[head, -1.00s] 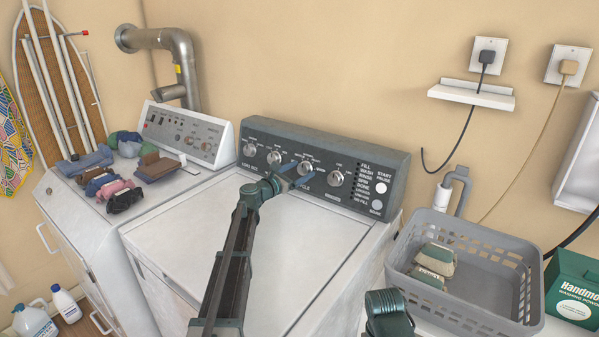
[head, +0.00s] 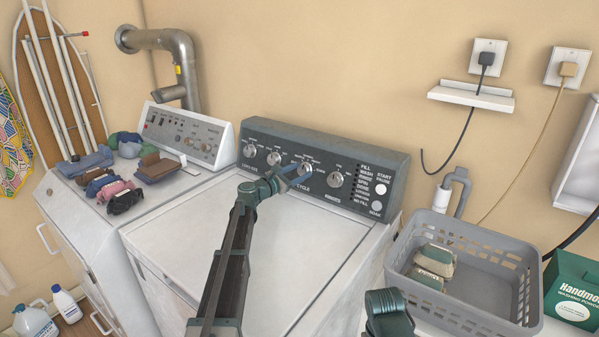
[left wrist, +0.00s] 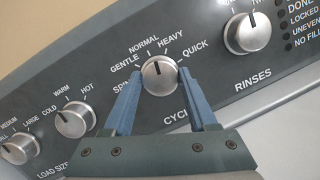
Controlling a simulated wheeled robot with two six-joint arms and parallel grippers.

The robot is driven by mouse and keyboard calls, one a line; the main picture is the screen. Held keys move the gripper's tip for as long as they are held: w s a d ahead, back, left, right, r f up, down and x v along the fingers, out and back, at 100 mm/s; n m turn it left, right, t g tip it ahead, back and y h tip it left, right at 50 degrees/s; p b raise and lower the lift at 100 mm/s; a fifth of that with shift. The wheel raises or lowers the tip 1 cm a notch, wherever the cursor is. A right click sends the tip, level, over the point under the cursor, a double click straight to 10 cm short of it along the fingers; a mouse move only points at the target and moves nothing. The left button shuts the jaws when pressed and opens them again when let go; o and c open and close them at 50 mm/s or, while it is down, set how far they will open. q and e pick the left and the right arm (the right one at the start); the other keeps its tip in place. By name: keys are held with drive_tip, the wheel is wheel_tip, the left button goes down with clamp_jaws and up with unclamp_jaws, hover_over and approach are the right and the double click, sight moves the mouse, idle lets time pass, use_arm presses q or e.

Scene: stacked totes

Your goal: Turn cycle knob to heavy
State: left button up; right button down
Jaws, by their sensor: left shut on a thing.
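The cycle knob (left wrist: 159,76) is a round silver dial on the washer's dark control panel (head: 262,133). Labels around it read spin, gentle, normal, heavy and quick. A small dark mark shows near the top of its face, roughly between normal and heavy; the exact setting is hard to read. In the head view the knob (head: 305,168) is partly covered by my left gripper (head: 299,178). Its two blue fingers are shut on the knob, one on each side. My right gripper is not in view.
The load size knob (left wrist: 19,148), a temperature knob (left wrist: 75,119) and the rinses knob (left wrist: 247,34) flank the cycle knob. The white washer lid (head: 180,245) is clear below the panel. A grey basket (head: 470,300) stands right; folded clothes (head: 158,168) lie left.

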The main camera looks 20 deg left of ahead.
use_arm(q)
drive_tip(key=m+g+p, duration=0.1)
drive_tip(key=m, duration=0.2)
drive_tip(key=m+g+p, duration=0.1)
drive_tip(key=m, duration=0.2)
drive_tip(key=shift+r+h, duration=0.1)
drive_tip(key=shift+h, duration=0.3)
drive_tip(key=shift+m, duration=0.4)
drive_tip(key=o, duration=1.4)
drive_tip(key=shift+c, duration=0.2)
drive_tip(key=p+v, duration=0.1)
drive_tip(key=v, duration=1.2)
drive_tip(key=shift+s+a+p, duration=0.3)
drive_tip(key=shift+p, duration=0.1)
